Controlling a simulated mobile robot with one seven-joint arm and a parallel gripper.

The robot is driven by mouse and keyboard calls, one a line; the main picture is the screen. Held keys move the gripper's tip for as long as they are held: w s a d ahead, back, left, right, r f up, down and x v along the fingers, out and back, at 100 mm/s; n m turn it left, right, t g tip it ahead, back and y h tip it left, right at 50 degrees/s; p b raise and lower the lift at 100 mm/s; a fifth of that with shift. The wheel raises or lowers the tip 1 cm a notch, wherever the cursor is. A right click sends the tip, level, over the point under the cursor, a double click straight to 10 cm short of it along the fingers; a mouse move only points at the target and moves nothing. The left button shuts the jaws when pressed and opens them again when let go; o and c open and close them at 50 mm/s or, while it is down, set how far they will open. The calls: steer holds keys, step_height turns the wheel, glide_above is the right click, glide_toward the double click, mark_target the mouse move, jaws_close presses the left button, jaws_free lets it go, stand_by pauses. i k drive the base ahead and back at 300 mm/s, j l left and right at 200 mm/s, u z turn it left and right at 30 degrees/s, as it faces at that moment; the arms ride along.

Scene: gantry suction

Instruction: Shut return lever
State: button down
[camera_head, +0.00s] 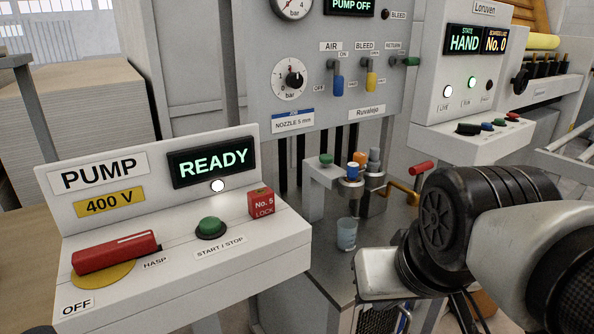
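The return lever (405,61) has a green grip and sits at the right end of the lever row on the grey Ruvalejo panel (300,118), under a RETURN label. Its grip lies roughly level, pointing right. The blue AIR lever (338,84) and yellow BLEED lever (371,80) to its left both hang down. My arm's black and grey links fill the lower right, below and to the right of the lever and apart from it in the picture. My gripper's fingers are not visible.
The PUMP box (150,250) at front left reads READY and carries a red handle (116,251) and green button (211,227). A small bench with valves and a cup (347,234) stands below the panel. A Loruven console (455,105) reading HAND juts out at right.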

mark_target(395, 61)
steer(key=l, duration=0.45)
steer(key=k+l+u, duration=0.1)
steer(key=l, duration=0.75)
steer(key=i+l+u, duration=0.1)
steer(key=l, duration=0.25)
steer(key=i+l, duration=0.3)
steer(key=i+u, duration=0.05)
